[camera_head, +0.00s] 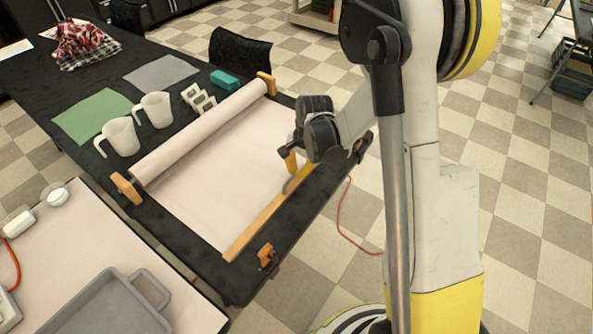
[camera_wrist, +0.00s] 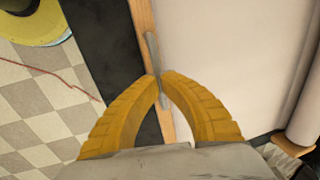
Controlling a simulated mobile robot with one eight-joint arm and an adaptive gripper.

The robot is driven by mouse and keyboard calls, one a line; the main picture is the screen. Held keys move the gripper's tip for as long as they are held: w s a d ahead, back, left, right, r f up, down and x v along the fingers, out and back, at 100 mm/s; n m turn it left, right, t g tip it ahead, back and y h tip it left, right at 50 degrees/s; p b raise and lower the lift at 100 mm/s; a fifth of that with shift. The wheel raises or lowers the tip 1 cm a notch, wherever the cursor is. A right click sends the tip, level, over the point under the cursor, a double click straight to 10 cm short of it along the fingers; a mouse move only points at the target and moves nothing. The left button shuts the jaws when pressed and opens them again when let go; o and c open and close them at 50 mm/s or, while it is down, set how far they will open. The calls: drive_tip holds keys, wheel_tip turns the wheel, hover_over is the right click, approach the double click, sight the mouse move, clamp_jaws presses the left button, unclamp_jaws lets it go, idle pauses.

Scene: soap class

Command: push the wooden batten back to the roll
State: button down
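The wooden batten (camera_head: 252,231) lies across the free end of the pale paper sheet (camera_head: 215,185), near the table's front edge. It also shows in the wrist view (camera_wrist: 143,14), with a slim grey metal handle (camera_wrist: 151,50) on it. My gripper (camera_wrist: 160,76) has its yellow fingertips closed together on this handle. In the head view my gripper (camera_head: 291,170) is over the far part of the batten and hides some of it. The paper roll (camera_head: 200,133) lies at the sheet's other end, between wooden end blocks, well apart from the batten.
Behind the roll stand two white jugs (camera_head: 119,137), a pale stepped block (camera_head: 198,98) and a teal block (camera_head: 225,79). Orange clamps (camera_head: 267,256) sit at the table's front edge. The paper between batten and roll is clear. A red cable (camera_head: 343,225) lies on the floor.

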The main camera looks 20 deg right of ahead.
idle(0.4)
drive_tip(key=w+a, duration=0.6)
drive_tip(key=w, duration=0.2)
drive_tip(key=w+a, duration=0.6)
drive_tip(key=w, duration=0.3)
drive_tip(key=w+a+p, duration=0.1)
drive_tip(key=w+a, duration=0.6)
drive_tip(key=w, duration=0.2)
drive_tip(key=c, duration=1.5)
unclamp_jaws()
drive_tip(key=shift+d, duration=0.1)
drive_tip(key=shift+s+d, duration=0.2)
drive_tip(key=shift+s, duration=0.1)
drive_tip(key=s+d, duration=0.5)
drive_tip(key=s, duration=0.3)
drive_tip(key=s+d, duration=0.6)
drive_tip(key=s, duration=0.2)
drive_tip(key=s+d+b, duration=0.1)
drive_tip(key=s+d, duration=0.5)
drive_tip(key=s, duration=0.2)
drive_tip(key=shift+d, duration=0.15)
